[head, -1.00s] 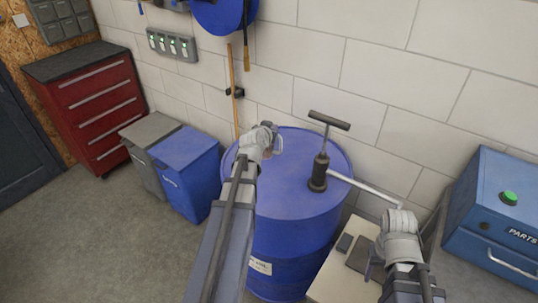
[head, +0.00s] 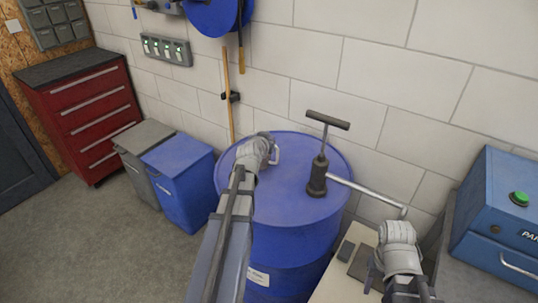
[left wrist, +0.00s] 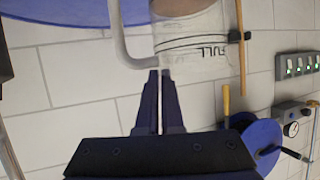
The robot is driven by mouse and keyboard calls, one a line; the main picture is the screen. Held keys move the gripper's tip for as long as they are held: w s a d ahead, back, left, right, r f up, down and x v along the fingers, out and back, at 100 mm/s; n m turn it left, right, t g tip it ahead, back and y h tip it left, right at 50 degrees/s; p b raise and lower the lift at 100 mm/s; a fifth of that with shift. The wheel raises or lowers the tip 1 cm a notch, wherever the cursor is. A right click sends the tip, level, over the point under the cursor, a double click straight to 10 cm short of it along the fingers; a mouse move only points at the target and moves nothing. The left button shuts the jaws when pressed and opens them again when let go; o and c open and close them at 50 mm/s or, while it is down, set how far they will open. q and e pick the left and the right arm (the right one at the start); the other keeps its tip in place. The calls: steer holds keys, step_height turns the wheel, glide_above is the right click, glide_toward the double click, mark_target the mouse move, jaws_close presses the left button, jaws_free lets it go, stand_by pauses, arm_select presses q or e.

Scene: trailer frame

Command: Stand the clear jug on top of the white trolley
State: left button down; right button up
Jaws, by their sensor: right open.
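The clear jug (left wrist: 195,45) with FULL lettering and brownish contents is large in the left wrist view, against the wall. Its pale handle shows in the head view (head: 276,150), past my left wrist, over the blue drum. My left gripper (left wrist: 160,72) has its fingers nearly together at the jug's edge where the handle joins. It looks shut on the jug there. A pale flat top (head: 328,283), apparently the white trolley, shows at the bottom of the head view, partly hidden by my right arm. My right gripper (head: 373,276) is open beside it, over its right part.
The blue drum (head: 285,200) carries a dark hand pump (head: 318,175) with a spout reaching right. A blue parts box (head: 495,215) stands at right. Bins (head: 185,180) and a red cabinet (head: 85,110) stand at left.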

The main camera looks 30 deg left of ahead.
arm_select(q)
step_height(320, 180, down, 4)
steer(key=b, duration=0.3)
steer(key=shift+r, duration=0.2)
steer(key=shift+b, duration=0.3)
steer(key=shift+f, duration=0.2)
steer(key=c, duration=1.1)
jaws_free()
steer(key=shift+o, duration=0.2)
steer(key=shift+r, duration=0.1)
